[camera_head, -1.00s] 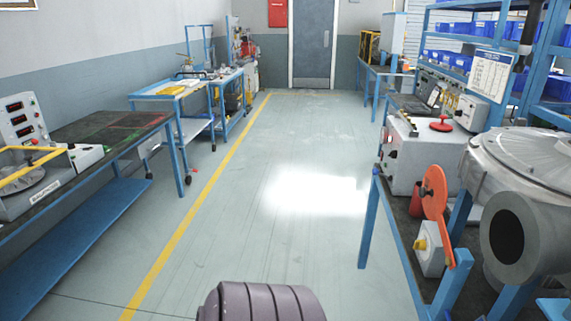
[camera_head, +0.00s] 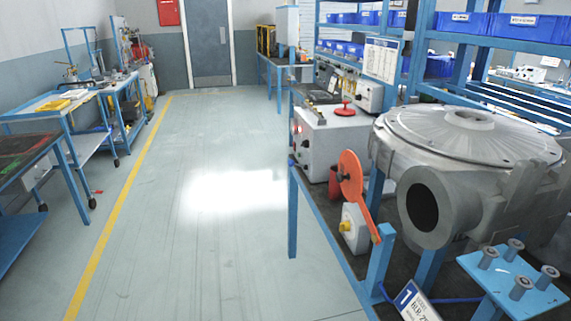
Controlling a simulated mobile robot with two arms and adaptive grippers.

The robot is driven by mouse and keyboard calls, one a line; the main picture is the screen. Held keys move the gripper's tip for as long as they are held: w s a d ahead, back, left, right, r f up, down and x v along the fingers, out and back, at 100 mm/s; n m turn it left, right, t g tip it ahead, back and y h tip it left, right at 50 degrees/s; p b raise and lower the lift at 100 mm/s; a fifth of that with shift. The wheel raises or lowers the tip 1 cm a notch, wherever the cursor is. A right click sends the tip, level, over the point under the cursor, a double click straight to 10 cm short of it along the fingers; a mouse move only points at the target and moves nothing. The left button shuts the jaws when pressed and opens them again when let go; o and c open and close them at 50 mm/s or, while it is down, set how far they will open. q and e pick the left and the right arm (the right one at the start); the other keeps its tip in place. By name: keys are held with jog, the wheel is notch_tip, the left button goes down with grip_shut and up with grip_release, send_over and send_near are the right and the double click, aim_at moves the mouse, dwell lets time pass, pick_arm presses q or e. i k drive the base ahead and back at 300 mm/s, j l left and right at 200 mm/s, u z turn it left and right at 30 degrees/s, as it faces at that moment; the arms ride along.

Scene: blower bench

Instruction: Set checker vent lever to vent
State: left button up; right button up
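Neither of my grippers shows in the head view. A light grey box (camera_head: 333,148) with a red handle (camera_head: 345,108) on top stands on the right bench. I cannot tell whether this box is the checker or whether the red handle is its vent lever. In front of it, an orange disc with an arm (camera_head: 352,182) is mounted by a white box with a yellow knob (camera_head: 354,228). No vent marking is readable.
A large grey blower (camera_head: 470,150) fills the right bench beside the box. A blue plate with several posts (camera_head: 512,280) and a numbered sign (camera_head: 415,300) are at the near right. The floor (camera_head: 200,260) is clear; blue-framed benches (camera_head: 60,110) stand left.

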aim_at(291, 163)
jog(key=i+j+u, duration=0.1)
jog(key=i+j, duration=0.35)
jog(key=i+j+u, duration=0.1)
jog(key=i+j, duration=0.25)
jog(key=i, duration=0.25)
